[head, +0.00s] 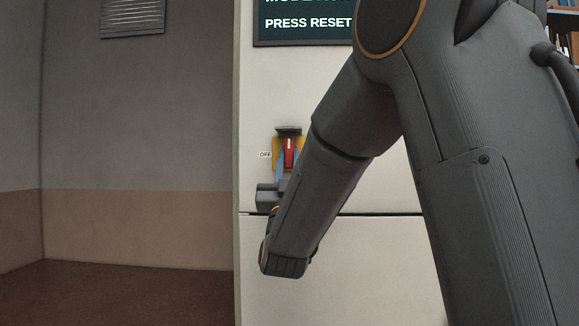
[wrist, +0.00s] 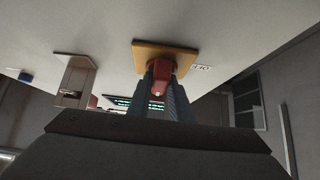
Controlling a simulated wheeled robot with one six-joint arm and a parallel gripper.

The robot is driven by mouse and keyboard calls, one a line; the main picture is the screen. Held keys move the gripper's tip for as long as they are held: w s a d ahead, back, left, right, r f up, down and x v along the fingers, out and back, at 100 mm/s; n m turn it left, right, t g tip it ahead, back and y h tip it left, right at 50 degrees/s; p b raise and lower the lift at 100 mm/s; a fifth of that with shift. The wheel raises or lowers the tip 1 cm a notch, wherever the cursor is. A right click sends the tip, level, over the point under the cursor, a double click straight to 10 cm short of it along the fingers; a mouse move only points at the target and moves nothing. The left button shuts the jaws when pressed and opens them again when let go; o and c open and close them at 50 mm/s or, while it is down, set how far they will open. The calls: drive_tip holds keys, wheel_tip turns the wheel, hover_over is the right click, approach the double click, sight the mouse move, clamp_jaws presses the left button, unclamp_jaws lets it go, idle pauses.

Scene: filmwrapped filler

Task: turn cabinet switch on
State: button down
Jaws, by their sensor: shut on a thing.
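The switch is a red lever (head: 289,150) on a yellow plate (head: 276,146) on the pale cabinet (head: 330,100) front. A small "OFF" label (head: 265,154) sits left of the plate. In the wrist view the red lever (wrist: 159,78) stands out from the yellow plate (wrist: 165,52), with the label (wrist: 201,68) beside it. My gripper (head: 288,166) reaches up to the switch from below. Its two blue fingers lie either side of the lever and are shut on it. The fingers hide part of the lever. My arm covers the cabinet's right part.
A dark screen (head: 300,24) reading "PRESS RESET" is above the switch. In the wrist view, a pale box-like fitting (wrist: 74,80) and a blue piece (wrist: 25,77) are on the same panel. A dark seam (head: 380,214) crosses the cabinet below. Open floor (head: 130,292) lies left.

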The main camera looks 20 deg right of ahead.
idle(0.4)
drive_tip(key=c, duration=1.6)
unclamp_jaws()
drive_tip(key=shift+f, duration=0.1)
drive_tip(key=v, duration=0.7)
drive_tip(key=shift+s+a+f, duration=0.1)
drive_tip(key=shift+s+f, duration=0.15)
drive_tip(key=shift+s, duration=0.05)
